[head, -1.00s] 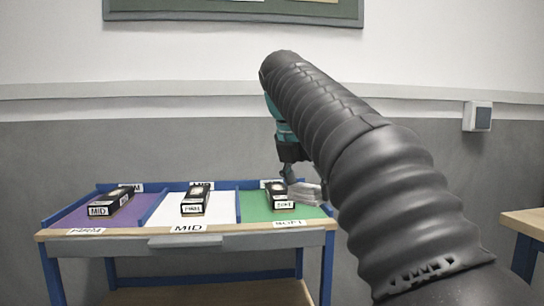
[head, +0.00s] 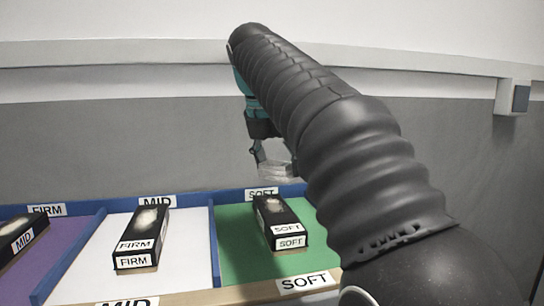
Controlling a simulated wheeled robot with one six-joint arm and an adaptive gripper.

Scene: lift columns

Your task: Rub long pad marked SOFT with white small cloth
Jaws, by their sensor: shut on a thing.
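The long black pad marked SOFT (head: 281,222) lies in the green bay, with a pale patch on its top and SOFT labels on its near end. My gripper (head: 262,157) shows small at the far end of my arm, partly hidden by it. It is shut on the small white cloth (head: 275,171), which hangs just below the fingers. In the picture the cloth is above the pad's far end and apart from it, near the back edge of the bay.
A white bay (head: 185,259) holds a black pad marked FIRM (head: 142,238). A purple bay (head: 58,262) at the left holds another pad (head: 20,240), cut off by the frame. Blue dividers (head: 213,250) separate the bays. A grey wall stands behind, with a switch box (head: 514,98) at right.

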